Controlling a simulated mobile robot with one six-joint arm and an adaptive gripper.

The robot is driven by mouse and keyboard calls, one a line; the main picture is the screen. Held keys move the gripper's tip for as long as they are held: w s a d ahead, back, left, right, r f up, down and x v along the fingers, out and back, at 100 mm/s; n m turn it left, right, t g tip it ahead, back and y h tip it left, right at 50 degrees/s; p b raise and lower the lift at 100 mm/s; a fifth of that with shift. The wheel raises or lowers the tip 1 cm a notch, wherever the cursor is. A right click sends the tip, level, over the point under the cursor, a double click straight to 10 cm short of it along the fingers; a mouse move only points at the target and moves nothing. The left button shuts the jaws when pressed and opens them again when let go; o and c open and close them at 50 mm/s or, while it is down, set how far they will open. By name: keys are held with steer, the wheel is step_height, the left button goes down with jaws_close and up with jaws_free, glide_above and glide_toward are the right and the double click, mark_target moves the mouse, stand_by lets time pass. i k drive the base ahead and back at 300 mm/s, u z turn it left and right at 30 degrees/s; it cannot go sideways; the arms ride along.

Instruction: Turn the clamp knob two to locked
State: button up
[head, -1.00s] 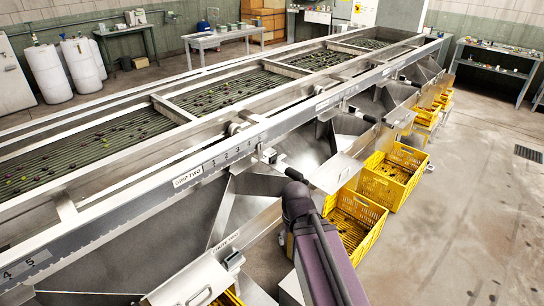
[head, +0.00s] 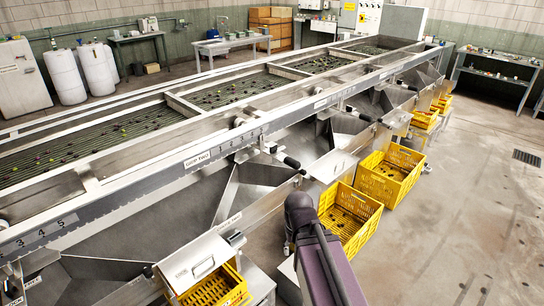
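A plate with a label ending in "TWO" (head: 198,158) sits on the long metal rail, beside a numbered scale (head: 245,137). Just right of the scale, a small metal clamp with a black-ended handle (head: 291,162) sticks out from the rail's side; it looks like clamp knob two. Its locked or unlocked state cannot be told at this size. My purple arm (head: 325,262) rises from the bottom edge, its dark joint below and apart from that handle. My gripper does not show.
The roller sizer (head: 80,190) fills the left and middle, with metal chutes below its rail. Yellow crates (head: 392,172) stand along its near side; one (head: 350,217) is right beside my arm. A metal flap (head: 192,262) is at lower left.

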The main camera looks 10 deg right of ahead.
mark_target(273, 148)
steer(key=k, duration=0.75)
steer(key=z, duration=0.6)
steer(key=i, duration=2.25)
steer(key=u, duration=0.6)
